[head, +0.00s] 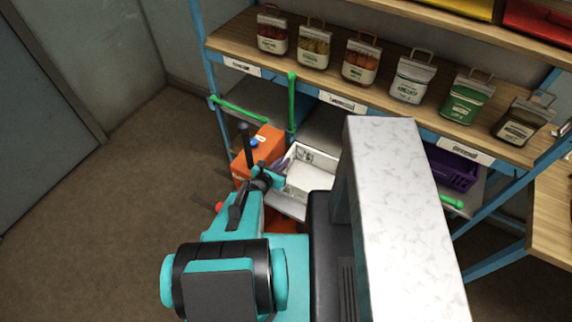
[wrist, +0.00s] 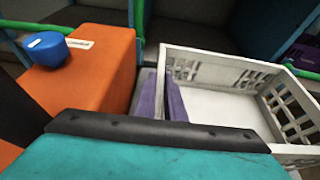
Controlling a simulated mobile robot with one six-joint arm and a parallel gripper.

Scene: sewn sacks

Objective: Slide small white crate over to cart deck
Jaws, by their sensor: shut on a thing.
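The small white crate (head: 313,160) is an open box at the lower shelf level, just right of an orange box. In the wrist view the white crate (wrist: 262,139) fills the right side, with slotted end walls and a bare pale floor. My gripper (wrist: 167,98) has purple fingers at the crate's left wall and is shut on it, one finger showing inside. In the head view my gripper (head: 283,163) is partly hidden by my arm. A grey surface (head: 288,206) shows under the crate's near side; I cannot tell whether it is the cart deck.
The orange box (head: 262,148) with a blue round cap (wrist: 47,49) stands close left of my gripper. A green post (head: 292,105) rises behind. A purple crate (head: 452,170) sits further right. Several labelled sacks line the shelf (head: 235,45) above. Open floor lies left.

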